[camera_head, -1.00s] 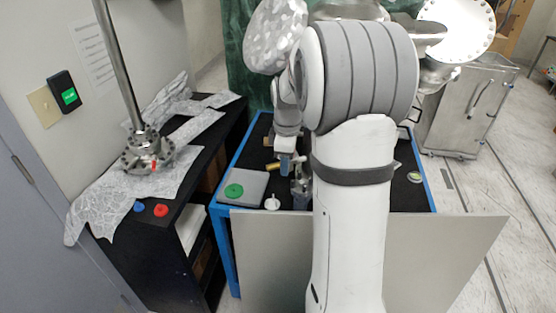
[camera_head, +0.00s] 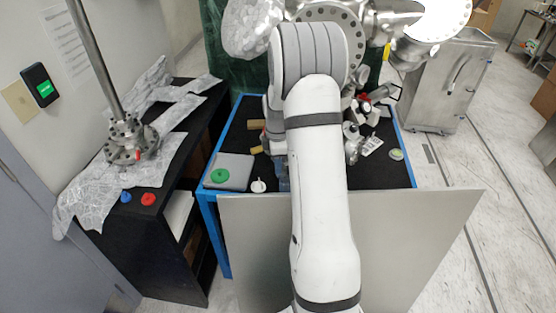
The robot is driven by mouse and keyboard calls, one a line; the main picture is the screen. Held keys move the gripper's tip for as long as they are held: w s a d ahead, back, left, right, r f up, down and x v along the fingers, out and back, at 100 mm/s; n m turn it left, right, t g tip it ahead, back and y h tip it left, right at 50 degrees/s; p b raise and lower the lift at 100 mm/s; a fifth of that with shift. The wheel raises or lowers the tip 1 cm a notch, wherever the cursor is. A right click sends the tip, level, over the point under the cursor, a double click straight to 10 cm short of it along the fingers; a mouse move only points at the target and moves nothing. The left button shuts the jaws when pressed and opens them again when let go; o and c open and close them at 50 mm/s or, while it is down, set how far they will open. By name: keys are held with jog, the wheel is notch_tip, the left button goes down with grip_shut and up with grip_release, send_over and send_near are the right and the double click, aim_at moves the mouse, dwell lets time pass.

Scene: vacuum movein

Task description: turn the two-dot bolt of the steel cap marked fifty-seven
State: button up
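No marking fifty-seven and no two-dot bolt can be read at this size, so I cannot tell which steel part is the cap. A large steel flange (camera_head: 330,17) ringed with bolts is at the top centre, behind my arm's elbow. A pale round flange (camera_head: 445,12) with rim holes is cut off at the top right. A bolted steel flange (camera_head: 131,142) with a red mark stands at the foot of a pole on the left. My gripper (camera_head: 283,182) is low behind my arm, over the blue-framed table, and mostly hidden. Its fingers cannot be made out.
The blue-framed black table (camera_head: 382,178) holds a grey box (camera_head: 229,166) with a green ring, a white knob (camera_head: 258,186) and metal parts. A foil-covered black shelf (camera_head: 150,205) stands left, with a blue and a red knob. A steel cabinet (camera_head: 440,85) stands right.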

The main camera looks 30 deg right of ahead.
jog(key=shift+c, duration=0.2)
grip_shut()
jog(key=shift+f, duration=0.1)
dwell(0.4)
jog(key=shift+m+b, duration=0.7)
jog(key=shift+m, duration=0.4)
jog(key=shift+m+b, duration=0.7)
jog(key=shift+m, duration=1.1)
